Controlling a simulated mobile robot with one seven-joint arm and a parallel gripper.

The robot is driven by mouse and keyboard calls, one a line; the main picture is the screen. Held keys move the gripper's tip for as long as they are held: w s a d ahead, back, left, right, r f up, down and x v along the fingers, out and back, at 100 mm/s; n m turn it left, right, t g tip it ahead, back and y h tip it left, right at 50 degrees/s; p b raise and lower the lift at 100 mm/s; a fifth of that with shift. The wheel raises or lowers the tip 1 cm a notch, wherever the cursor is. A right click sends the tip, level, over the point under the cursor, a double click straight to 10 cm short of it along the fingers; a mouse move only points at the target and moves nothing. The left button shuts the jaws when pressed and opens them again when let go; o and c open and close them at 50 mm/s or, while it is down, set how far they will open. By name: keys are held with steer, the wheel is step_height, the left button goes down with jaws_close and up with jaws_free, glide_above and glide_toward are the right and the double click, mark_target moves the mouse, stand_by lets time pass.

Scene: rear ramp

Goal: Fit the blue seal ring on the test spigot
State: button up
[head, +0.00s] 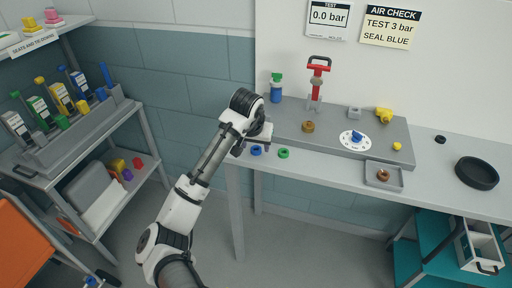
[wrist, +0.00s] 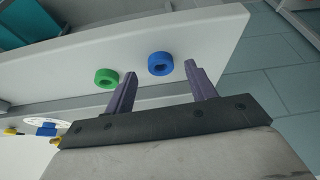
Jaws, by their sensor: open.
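The blue seal ring (head: 256,150) lies flat near the front edge of the bench, left of a green ring (head: 283,153). In the wrist view the blue ring (wrist: 160,63) appears between and just past my fingertips, with the green ring (wrist: 106,78) beside the left finger. My gripper (wrist: 161,74) is open and empty; no contact with the blue ring shows. In the head view my gripper (head: 253,143) is close to the ring. A brass-coloured round fitting (head: 308,127) stands on the grey raised block; I cannot tell whether it is the test spigot.
The raised block (head: 330,143) also carries a blue knob on a white dial (head: 355,138), a red-handled device (head: 318,80) and yellow fittings. A tray (head: 398,184) holds a brown ring. A black round dish (head: 477,173) is at right. Shelves (head: 60,170) stand left.

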steer(key=shift+x, duration=1)
steer(key=shift+r, duration=0.1)
steer(key=shift+c, duration=0.4)
steer(key=c, duration=1)
steer(key=shift+r, duration=0.15)
